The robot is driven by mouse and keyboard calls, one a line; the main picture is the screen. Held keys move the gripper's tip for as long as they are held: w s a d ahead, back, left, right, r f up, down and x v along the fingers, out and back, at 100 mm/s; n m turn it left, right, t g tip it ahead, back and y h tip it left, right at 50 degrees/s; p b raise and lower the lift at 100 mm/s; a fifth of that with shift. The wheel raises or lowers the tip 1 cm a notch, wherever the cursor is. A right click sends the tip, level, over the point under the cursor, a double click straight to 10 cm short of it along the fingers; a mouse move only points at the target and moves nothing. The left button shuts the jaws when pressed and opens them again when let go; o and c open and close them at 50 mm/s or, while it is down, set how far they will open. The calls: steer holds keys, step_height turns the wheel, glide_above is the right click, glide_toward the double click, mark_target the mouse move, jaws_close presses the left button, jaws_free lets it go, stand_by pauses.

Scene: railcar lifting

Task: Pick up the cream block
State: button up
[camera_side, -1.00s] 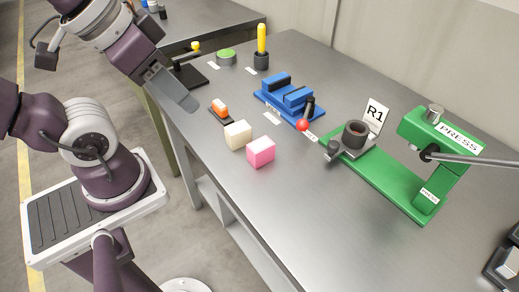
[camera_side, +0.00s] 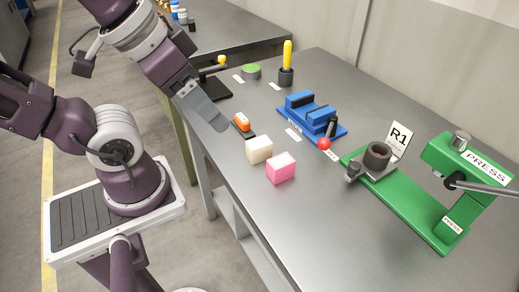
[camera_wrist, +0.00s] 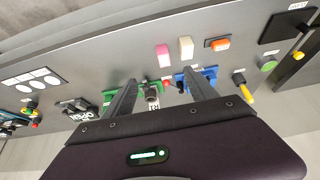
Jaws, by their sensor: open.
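The cream block (camera_side: 259,149) sits on the grey metal table, just behind and left of the pink block (camera_side: 281,167) in the side view, close beside it. In the wrist view the cream block (camera_wrist: 186,47) stands between the pink block (camera_wrist: 163,55) and an orange piece. My gripper (camera_side: 215,125) is off the table's left edge in the side view, up and to the left of the cream block and apart from it. In the wrist view my gripper (camera_wrist: 162,90) has its two fingers spread with nothing held between them.
An orange piece on a dark base (camera_side: 242,124) lies beyond the cream block. A blue vise (camera_side: 310,113) with a red-knobbed lever stands to the right. A green press (camera_side: 440,190) is farther right. The table (camera_side: 330,240) is clear in front of the pink block.

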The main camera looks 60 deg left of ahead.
steer(key=shift+o, duration=0.9)
steer(key=m+g+y, duration=0.5)
steer(key=m+y, duration=0.8)
steer(key=m, duration=0.5)
glide_toward(259, 143)
steer(key=shift+x, duration=0.8)
steer(key=shift+w+a+f+m+y, duration=0.1)
steer(key=shift+w+f+m+y, duration=0.05)
steer(key=shift+f+m+y, duration=0.2)
steer(key=x, duration=0.6)
steer(key=shift+a, duration=0.4)
jaws_close()
